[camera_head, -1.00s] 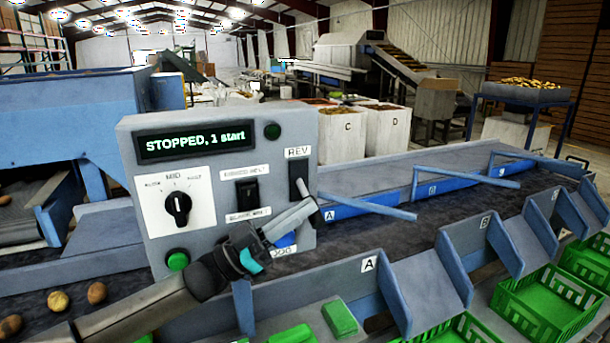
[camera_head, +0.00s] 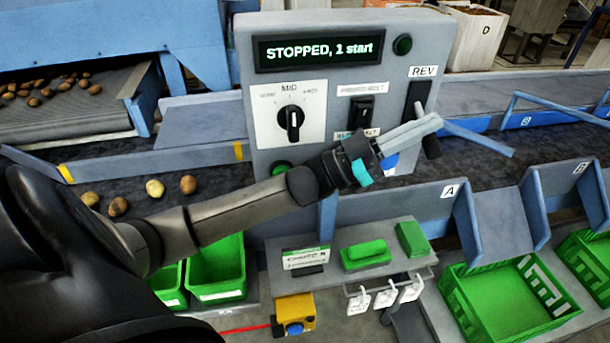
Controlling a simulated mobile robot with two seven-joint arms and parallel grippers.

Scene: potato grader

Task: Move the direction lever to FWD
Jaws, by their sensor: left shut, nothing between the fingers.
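The grey control panel (camera_head: 335,22) stands in the middle. Its direction lever slot (camera_head: 419,94) is at the right, under the REV label (camera_head: 423,72). A dark lever handle (camera_head: 432,147) shows just below the slot, partly behind my fingers. My left gripper (camera_head: 436,122) is shut and empty, its fingertips in front of the slot's lower end, at the handle. I cannot tell whether they touch it. The lower end of the lever's travel and any FWD label are hidden behind my gripper. The display (camera_head: 318,50) reads "STOPPED, 1 start". My right gripper is not in view.
The panel also has a MID rotary knob (camera_head: 291,122), a black rocker switch (camera_head: 361,112) and a green button (camera_head: 282,167). A small shelf below holds green blocks (camera_head: 366,252) and hanging tags. Potatoes (camera_head: 155,188) lie on the belt at left. Green crates (camera_head: 508,303) stand at right.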

